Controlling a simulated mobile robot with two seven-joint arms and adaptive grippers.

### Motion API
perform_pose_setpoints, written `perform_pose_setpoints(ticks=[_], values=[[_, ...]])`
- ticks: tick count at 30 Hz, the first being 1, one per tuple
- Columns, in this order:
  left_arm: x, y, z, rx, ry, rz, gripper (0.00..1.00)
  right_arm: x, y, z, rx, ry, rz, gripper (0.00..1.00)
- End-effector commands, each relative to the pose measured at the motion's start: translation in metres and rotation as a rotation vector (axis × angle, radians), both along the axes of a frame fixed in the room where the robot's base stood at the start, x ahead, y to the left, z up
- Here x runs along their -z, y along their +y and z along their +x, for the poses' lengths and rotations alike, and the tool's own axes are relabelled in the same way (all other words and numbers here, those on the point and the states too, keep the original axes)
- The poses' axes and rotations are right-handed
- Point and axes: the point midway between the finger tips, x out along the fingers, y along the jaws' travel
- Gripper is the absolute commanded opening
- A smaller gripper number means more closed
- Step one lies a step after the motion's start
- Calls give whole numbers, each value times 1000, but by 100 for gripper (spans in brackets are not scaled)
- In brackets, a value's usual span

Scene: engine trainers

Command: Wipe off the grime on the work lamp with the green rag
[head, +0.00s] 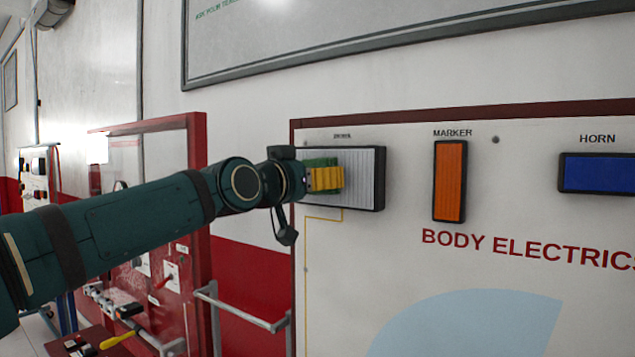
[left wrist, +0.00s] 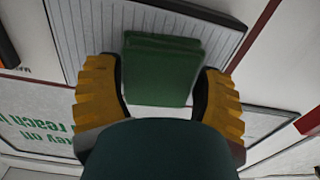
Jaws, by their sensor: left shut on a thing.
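The work lamp (head: 365,178) is a grey ribbed panel in a dark frame, mounted upright on the white board. Its ribbed face also fills the upper middle of the left wrist view (left wrist: 88,28). My left gripper (head: 328,179) has yellow fingers and is shut on the folded green rag (head: 319,161). The rag shows between the fingers in the left wrist view (left wrist: 160,72), at the lamp's face; I cannot tell if it touches. The gripper and rag hide the lamp's left part. I make out no clear grime on the visible part. My right gripper is not in view.
Right of the lamp on the board are an orange marker lamp (head: 449,181) and a blue horn panel (head: 598,173). A red-framed stand (head: 197,150) with a metal rail (head: 240,312) stands lower left, behind my arm.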

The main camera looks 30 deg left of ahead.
Motion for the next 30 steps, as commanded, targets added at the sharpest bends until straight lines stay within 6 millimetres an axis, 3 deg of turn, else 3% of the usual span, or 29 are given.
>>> perform_pose_setpoints(ticks=[5, 8, 24, 30], values=[[0, 1, -1, -3, 0, 0, 43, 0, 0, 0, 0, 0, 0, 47], [0, 3, -8, -4, -2, 0, 32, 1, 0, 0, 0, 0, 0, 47], [1, 5, -55, -2, -1, 0, 32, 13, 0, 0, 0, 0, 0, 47], [0, 5, -60, -1, -1, 1, 32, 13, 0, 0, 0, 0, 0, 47]])
